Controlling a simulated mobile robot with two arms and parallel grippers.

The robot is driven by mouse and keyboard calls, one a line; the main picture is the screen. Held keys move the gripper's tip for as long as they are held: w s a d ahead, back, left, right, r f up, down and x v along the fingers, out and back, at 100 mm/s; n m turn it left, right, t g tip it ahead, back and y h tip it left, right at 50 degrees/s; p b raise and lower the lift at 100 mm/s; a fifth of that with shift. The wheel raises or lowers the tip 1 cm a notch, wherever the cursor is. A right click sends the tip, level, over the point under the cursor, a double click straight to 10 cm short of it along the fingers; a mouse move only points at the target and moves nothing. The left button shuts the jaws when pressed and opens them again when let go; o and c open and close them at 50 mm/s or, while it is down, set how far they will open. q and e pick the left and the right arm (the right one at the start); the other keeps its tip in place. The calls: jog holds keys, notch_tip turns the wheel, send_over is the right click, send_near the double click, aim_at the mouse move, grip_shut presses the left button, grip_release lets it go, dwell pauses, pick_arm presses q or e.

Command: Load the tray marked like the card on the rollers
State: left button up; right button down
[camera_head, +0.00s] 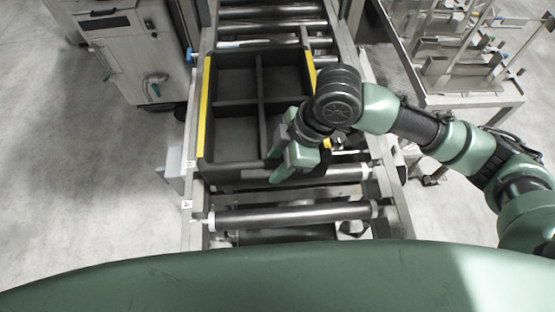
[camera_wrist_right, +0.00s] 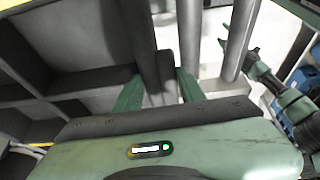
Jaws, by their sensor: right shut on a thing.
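A dark tray (camera_head: 202,160) with yellow side edges and several empty-looking compartments sits on the rollers (camera_head: 290,215). My right gripper (camera_head: 285,162) is at the tray's near right part. In the right wrist view its green fingers (camera_wrist_right: 160,88) are shut on a dark upright wall of the tray (camera_wrist_right: 140,35). The arm hides the tray's near right corner. A green arm end (camera_wrist_right: 255,65), apparently my left, shows in the right wrist view; its jaw state is unclear. No card with a readable mark shows, nor any mark on the tray.
The roller frame carries small labels, A (camera_head: 187,204) and B (camera_head: 190,164), on its left rail. A white cabinet (camera_head: 120,50) stands at the left. A metal rack table (camera_head: 465,85) stands at the right.

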jog(key=shift+f, duration=0.15)
dwell(0.3)
jog(key=shift+f+b, duration=0.85)
jog(key=shift+f, duration=1.05)
jog(key=c, duration=0.8)
grip_release()
jog(key=shift+c, duration=0.2)
jog(key=shift+o, duration=0.4)
jog(key=shift+f, duration=0.1)
jog(key=b+v, duration=0.1)
jog(key=v, duration=0.7)
